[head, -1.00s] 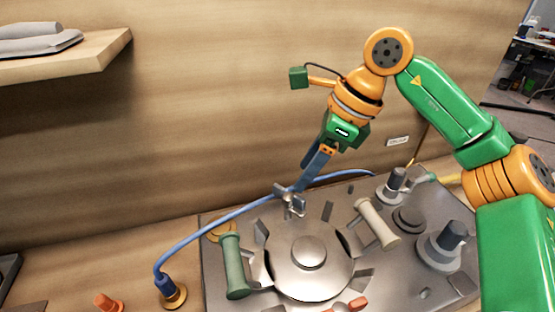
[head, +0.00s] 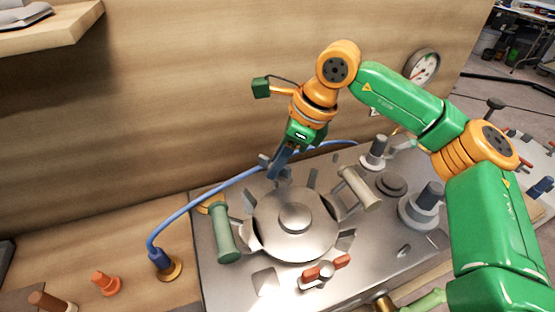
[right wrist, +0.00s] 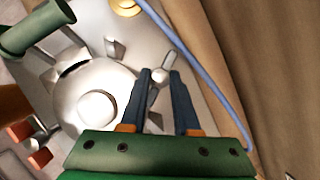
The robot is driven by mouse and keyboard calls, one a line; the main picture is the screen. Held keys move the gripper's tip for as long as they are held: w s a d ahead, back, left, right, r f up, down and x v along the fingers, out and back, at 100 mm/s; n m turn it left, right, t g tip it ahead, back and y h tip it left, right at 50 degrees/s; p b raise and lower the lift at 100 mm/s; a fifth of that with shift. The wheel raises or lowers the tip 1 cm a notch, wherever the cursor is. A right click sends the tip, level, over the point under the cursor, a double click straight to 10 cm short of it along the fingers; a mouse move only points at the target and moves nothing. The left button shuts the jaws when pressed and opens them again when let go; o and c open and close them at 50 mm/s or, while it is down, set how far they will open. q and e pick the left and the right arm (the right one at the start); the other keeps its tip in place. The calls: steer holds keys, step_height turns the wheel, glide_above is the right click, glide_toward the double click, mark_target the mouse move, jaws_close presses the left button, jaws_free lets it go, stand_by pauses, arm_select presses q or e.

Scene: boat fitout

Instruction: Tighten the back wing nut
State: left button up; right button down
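The back wing nut (head: 264,160) is grey metal and stands at the back edge of the round silver lid (head: 295,218), partly hidden by my fingers in the head view. My right gripper (head: 276,174) points down at it. In the right wrist view, the two dark fingers (right wrist: 160,78) stand apart on either side of the wing nut (right wrist: 162,73), with its small hub between the tips. I cannot tell whether they touch it. My left gripper is out of view.
A green handle (head: 227,238) and a beige handle (head: 360,187) flank the lid. A blue hose (head: 200,205) runs close behind the wing nut. Grey fittings (head: 421,204) stand on the plate's right side. A wooden wall (head: 200,100) rises behind.

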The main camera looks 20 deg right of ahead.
steer(key=shift+f, duration=0.1)
stand_by(0.7)
steer(key=shift+f+m+t+h+b, duration=0.15)
steer(key=shift+m+t+h+b, duration=0.2)
steer(key=shift+m+b, duration=0.85)
steer(key=shift+s+a+m+t+h+b, duration=0.1)
steer(key=shift+m+t+h+b, duration=0.2)
steer(key=shift+m+b, duration=0.55)
steer(key=shift+m+h+b, duration=0.35)
steer(key=shift+m+b, duration=0.1)
steer(key=shift+m, duration=0.9)
steer(key=c, duration=0.6)
jaws_free()
steer(key=shift+r, duration=0.2)
steer(key=shift+c, duration=0.2)
steer(key=shift+r, duration=0.1)
